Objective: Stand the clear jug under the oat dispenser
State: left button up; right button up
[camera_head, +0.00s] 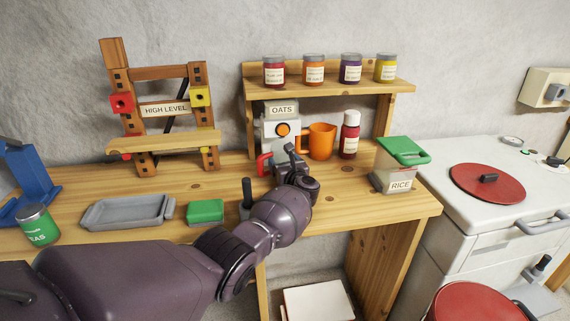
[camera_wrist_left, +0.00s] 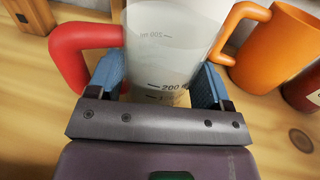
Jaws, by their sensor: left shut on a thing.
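The clear jug (camera_wrist_left: 165,40), with a red handle and measuring marks, stands between the blue finger pads of my left gripper (camera_wrist_left: 158,80) in the left wrist view. The gripper is shut on its body. In the head view my left gripper (camera_head: 289,156) is at the oat dispenser (camera_head: 281,108), in front of its lower part. There only the jug's red handle (camera_head: 263,164) shows clearly; my gripper hides most of the body. The dispenser has an orange knob and an OATS label. I cannot tell whether the jug's base touches the bench. My right gripper is out of view.
An orange mug (camera_head: 322,141) stands close right of the dispenser, with a red jar (camera_head: 349,136) beyond it. A RICE container (camera_head: 397,171) with a green lid stands further right. A green box (camera_head: 205,211) and grey tray (camera_head: 125,211) lie left. Jars line the shelf (camera_head: 330,87) above.

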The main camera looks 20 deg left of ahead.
pick_arm(q)
jog(key=shift+r, duration=0.15)
jog(key=shift+f, duration=0.3)
jog(key=o, duration=1)
jog(key=shift+r, duration=0.1)
jog(key=shift+r, duration=0.25)
jog(key=shift+s+d, duration=0.2)
jog(key=shift+d, duration=0.05)
jog(key=p+v, duration=0.3)
jog(key=v, duration=0.8)
jog(key=shift+s+d, duration=0.1)
jog(key=shift+s, duration=0.05)
